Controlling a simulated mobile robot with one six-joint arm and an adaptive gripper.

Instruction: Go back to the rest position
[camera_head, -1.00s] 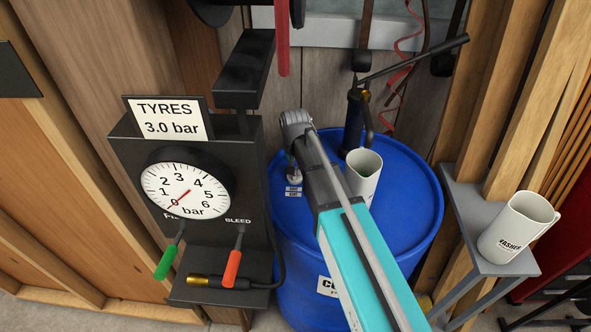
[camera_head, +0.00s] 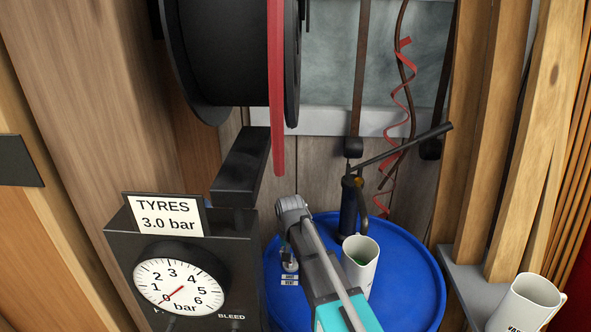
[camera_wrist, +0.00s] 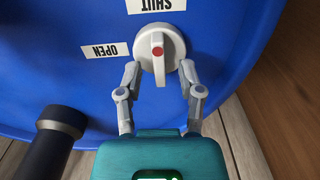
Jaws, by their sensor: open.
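My gripper (camera_wrist: 160,108) is open in the wrist view. Its two fingers stand on either side of, and just below, a round grey valve knob (camera_wrist: 172,58) with a red dot. I cannot tell whether the fingers touch the knob. In the head view my grey and teal arm reaches over the blue drum (camera_head: 415,275), and the gripper itself is not clearly visible. The knob is only partly visible there, left of my arm.
A white jug (camera_head: 361,268) stands on the drum beside my arm, with a black hand pump (camera_head: 350,205) behind it. Another white jug (camera_head: 520,308) stands on a grey shelf at right. The tyre gauge stand (camera_head: 180,285) and a hose reel (camera_head: 225,60) are at left.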

